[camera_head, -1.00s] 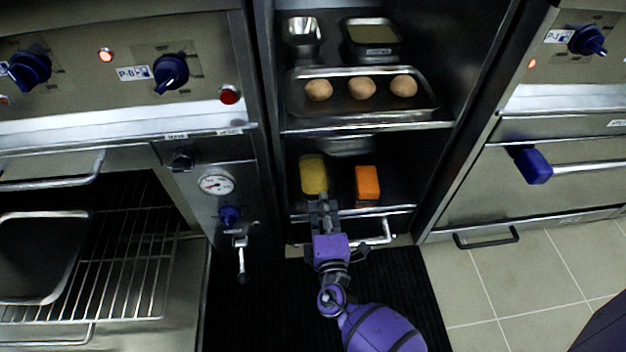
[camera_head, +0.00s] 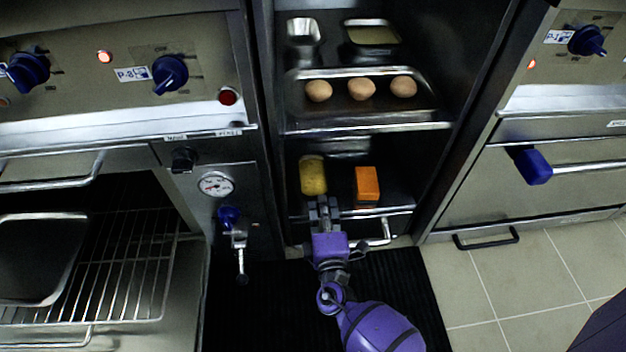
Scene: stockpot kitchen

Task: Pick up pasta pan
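No pan can be named for certain as the pasta pan. A small metal pan with pale yellow contents (camera_head: 372,37) stands at the back right of the upper shelf. A yellow, rounded item (camera_head: 313,176) stands on the lower shelf. An orange block-like item (camera_head: 367,184) is to its right. My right gripper (camera_head: 323,203) is at the front edge of the lower shelf, just in front of the yellow item. Its two fingers look apart, with nothing seen between them. Whether it touches the yellow item cannot be told. My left gripper is not in view.
A metal tray (camera_head: 432,108) with three round brown items sits on the upper shelf, below a small metal container (camera_head: 304,33). An open oven at left has a wire rack (camera_head: 125,270) and a dark pan (camera_head: 38,258). Tiled floor (camera_head: 500,275) is clear at right.

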